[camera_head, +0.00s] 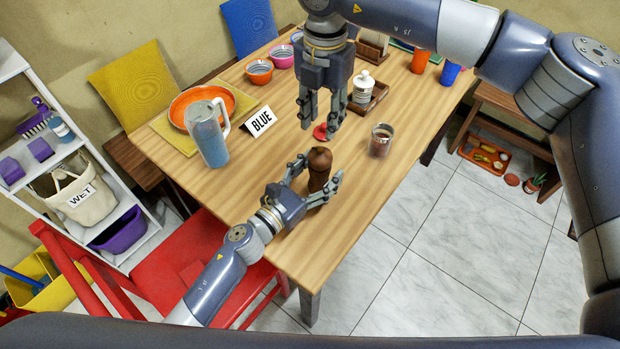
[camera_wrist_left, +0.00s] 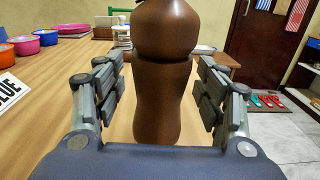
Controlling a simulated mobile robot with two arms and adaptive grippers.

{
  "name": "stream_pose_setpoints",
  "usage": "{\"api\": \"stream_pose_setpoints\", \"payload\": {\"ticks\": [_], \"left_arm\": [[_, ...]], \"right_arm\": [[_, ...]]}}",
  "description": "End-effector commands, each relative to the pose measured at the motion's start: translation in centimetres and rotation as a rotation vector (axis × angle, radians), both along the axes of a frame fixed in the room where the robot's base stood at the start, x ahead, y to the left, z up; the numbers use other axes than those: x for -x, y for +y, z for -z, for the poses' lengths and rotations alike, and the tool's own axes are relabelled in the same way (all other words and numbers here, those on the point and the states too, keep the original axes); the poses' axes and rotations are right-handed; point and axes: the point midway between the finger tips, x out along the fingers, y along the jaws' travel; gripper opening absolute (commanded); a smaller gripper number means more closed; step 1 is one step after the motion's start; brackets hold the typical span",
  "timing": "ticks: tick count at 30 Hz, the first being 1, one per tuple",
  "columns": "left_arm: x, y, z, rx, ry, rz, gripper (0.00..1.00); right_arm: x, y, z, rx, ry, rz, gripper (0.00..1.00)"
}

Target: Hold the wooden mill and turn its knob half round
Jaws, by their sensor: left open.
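The wooden mill (camera_head: 320,162) is dark brown and stands upright near the front edge of the table. My left gripper (camera_head: 316,188) is open, with one finger on each side of the mill. In the left wrist view the mill's body (camera_wrist_left: 160,100) stands between the spread fingers (camera_wrist_left: 160,95), with a gap showing on both sides; its top is cut off by the frame. My right gripper (camera_head: 320,124) points down above the table, behind the mill in the head view. Its fingers are apart and nothing shows held between them.
A red disc (camera_head: 320,133) shows just below the right fingertips. A glass jar (camera_head: 380,141) stands right of the mill. A BLUE sign (camera_head: 260,122), a pitcher (camera_head: 208,134) and a wooden tray (camera_head: 378,94) with a white bottle stand farther off. A red chair (camera_head: 180,265) is at the front left.

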Motion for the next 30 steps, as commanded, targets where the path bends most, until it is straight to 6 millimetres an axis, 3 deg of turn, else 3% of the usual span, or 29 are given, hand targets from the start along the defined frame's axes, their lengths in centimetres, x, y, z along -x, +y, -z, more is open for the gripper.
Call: {"api": "stream_pose_setpoints", "payload": {"ticks": [9,16,30], "left_arm": [[-0.17,-0.16,-0.01,0.000,0.000,0.000,0.63],[-0.16,-0.14,0.00,0.000,0.000,0.000,0.11],[-0.15,-0.12,0.01,0.000,0.000,0.000,0.11]], "right_arm": [[0.00,0.01,0.00,0.000,0.000,0.000,0.33],[0.00,0.01,0.00,0.000,0.000,0.000,0.33],[0.00,0.01,0.00,0.000,0.000,0.000,0.33]]}}
